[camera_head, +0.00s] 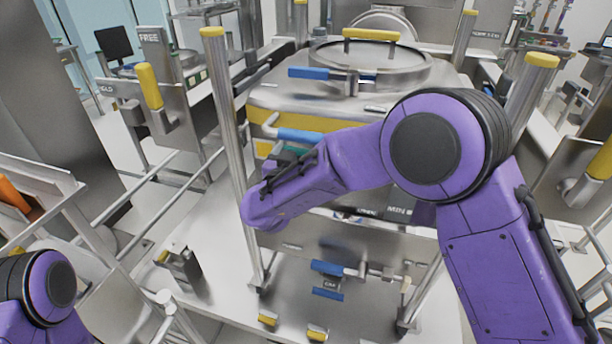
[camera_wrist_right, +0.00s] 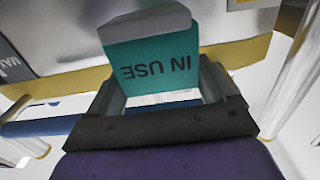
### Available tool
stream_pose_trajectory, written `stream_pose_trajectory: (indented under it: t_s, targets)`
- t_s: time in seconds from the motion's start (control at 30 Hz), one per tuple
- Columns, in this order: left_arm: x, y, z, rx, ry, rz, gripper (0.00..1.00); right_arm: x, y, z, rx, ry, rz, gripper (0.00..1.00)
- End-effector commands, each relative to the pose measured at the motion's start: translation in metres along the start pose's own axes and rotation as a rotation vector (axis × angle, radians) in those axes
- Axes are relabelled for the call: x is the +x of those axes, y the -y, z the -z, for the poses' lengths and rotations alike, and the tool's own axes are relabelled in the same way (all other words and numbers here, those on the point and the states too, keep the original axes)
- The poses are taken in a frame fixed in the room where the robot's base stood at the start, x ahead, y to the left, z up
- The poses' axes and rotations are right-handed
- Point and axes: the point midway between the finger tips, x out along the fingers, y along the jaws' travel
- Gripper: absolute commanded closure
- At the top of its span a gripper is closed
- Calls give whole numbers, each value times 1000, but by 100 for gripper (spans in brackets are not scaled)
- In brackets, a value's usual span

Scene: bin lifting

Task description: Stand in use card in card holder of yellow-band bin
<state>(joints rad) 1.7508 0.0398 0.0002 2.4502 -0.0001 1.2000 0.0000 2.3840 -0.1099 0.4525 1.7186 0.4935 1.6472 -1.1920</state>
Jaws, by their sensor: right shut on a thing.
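The bin with the yellow band (camera_head: 258,119) stands in the middle of the head view, with a round lid and a yellow-topped handle. My right arm reaches across its front, and my right gripper (camera_wrist_right: 162,88) is shut on the in use card. The card (camera_wrist_right: 153,60) is teal with a grey edge and dark "IN USE" lettering, upside down in the right wrist view. The bin's yellow band (camera_wrist_right: 243,53) shows behind the card. In the head view the arm mostly hides the gripper, and only a teal sliver of card shows. I cannot make out the card holder. My left gripper is out of view.
Steel posts (camera_head: 232,150) with yellow caps stand beside the bin. A panel marked FREE (camera_head: 155,50) stands at the left. Blue-handled valve fittings (camera_head: 330,268) sit below the bin. Steel rails cross the lower left.

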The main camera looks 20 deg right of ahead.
Motion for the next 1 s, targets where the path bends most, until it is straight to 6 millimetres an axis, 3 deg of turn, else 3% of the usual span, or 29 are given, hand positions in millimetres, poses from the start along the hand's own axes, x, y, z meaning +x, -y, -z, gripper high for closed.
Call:
stream_pose_trajectory:
  t_s: [0.03,0.13,0.37,0.57,0.97,1.0]
  targets:
    - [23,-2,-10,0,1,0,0,11,-2,-24,0,3,-4,48]
    - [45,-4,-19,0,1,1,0,27,-2,-45,1,2,-3,48]
    - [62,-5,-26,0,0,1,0,47,-2,-61,-1,1,-1,48]
    - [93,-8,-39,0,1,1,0,54,-2,-97,-2,1,0,48]
    - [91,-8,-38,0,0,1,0,53,-2,-98,-3,1,0,48]
    - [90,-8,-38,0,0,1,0,53,-2,-97,-2,1,0,3]
